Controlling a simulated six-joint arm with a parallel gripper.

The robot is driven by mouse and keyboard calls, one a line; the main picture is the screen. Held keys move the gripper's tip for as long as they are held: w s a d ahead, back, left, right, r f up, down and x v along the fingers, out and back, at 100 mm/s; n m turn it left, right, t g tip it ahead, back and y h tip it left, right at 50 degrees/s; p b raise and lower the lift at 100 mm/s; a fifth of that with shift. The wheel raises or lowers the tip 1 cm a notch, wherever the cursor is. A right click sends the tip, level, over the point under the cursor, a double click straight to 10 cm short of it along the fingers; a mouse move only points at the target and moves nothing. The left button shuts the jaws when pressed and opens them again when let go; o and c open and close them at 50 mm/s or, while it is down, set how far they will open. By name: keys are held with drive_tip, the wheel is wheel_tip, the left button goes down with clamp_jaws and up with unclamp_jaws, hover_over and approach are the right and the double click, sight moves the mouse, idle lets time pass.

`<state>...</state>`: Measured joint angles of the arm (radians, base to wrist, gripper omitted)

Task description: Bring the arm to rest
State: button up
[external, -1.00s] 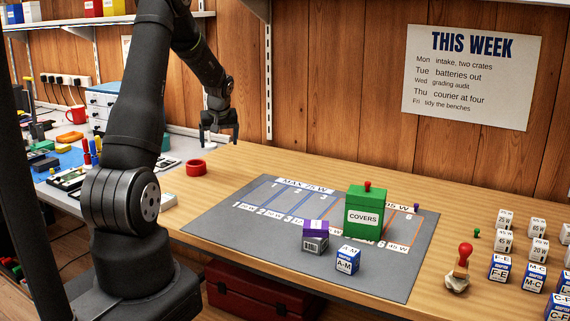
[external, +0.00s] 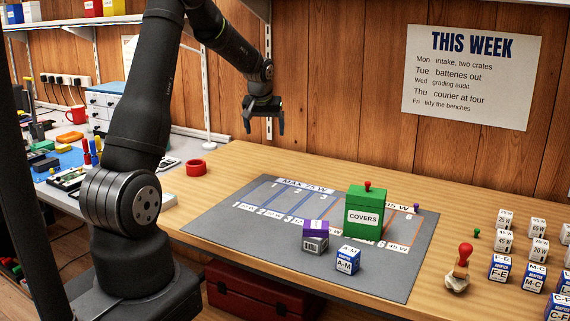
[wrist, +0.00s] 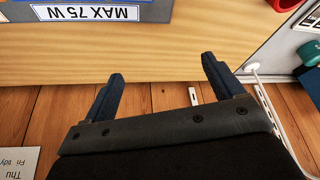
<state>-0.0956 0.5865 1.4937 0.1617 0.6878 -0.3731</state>
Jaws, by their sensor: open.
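My gripper (external: 264,128) hangs in the air above the back edge of the wooden bench, in front of the plank wall. Its two fingers are apart and point down, with nothing between them. In the wrist view my gripper (wrist: 160,90) also shows open and empty, with bare bench and planks beyond the fingers. It is clear of all objects.
A grey mat (external: 225,222) on the bench bears a green COVERS box (external: 363,218), a purple-topped box (external: 315,237) and an A-M block (external: 347,260). A red ring (external: 196,168) lies left of the mat. Several small blocks stand at right.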

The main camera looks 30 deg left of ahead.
drive_tip(key=d+m+h, duration=0.2)
drive_tip(key=d+m, duration=0.4)
drive_tip(key=d, duration=1.3)
drive_tip(key=shift+w+d, duration=0.2)
drive_tip(key=shift+d, duration=0.05)
drive_tip(key=shift+f, duration=0.1)
drive_tip(key=a+n+y, duration=0.2)
drive_tip(key=a+n, duration=0.4)
drive_tip(key=a, duration=1.5)
drive_tip(key=shift+s+a+n, duration=0.3)
drive_tip(key=shift+s+a, duration=0.05)
drive_tip(key=shift+s, duration=0.05)
drive_tip(key=shift+d, duration=0.1)
